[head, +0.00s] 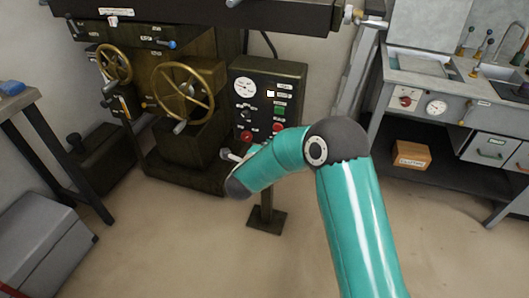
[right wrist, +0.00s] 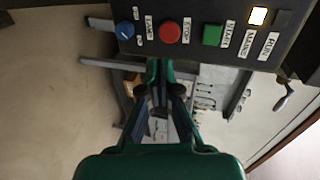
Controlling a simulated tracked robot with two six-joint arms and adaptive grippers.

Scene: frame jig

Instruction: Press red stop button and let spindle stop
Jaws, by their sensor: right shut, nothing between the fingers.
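The red STOP button (right wrist: 170,32) is on a dark control panel (right wrist: 90,13) in the right wrist view. In the head view a red button (head: 277,127) sits below the green one. My right gripper (right wrist: 160,68) is shut and empty. Its fingertips show just below the STOP button in the right wrist view, at the panel's edge; I cannot tell how far they are from the panel face. My left gripper is not in view. I cannot make out the spindle or whether it turns.
The panel also has a green START button (right wrist: 212,35), a lit MAINS lamp (right wrist: 258,15) and a blue LAMP knob (right wrist: 124,30). A second red control (head: 246,136) is left of the red button. Brass handwheels (head: 183,93) stand left; a sink bench (head: 440,85) stands right. Floor in front is clear.

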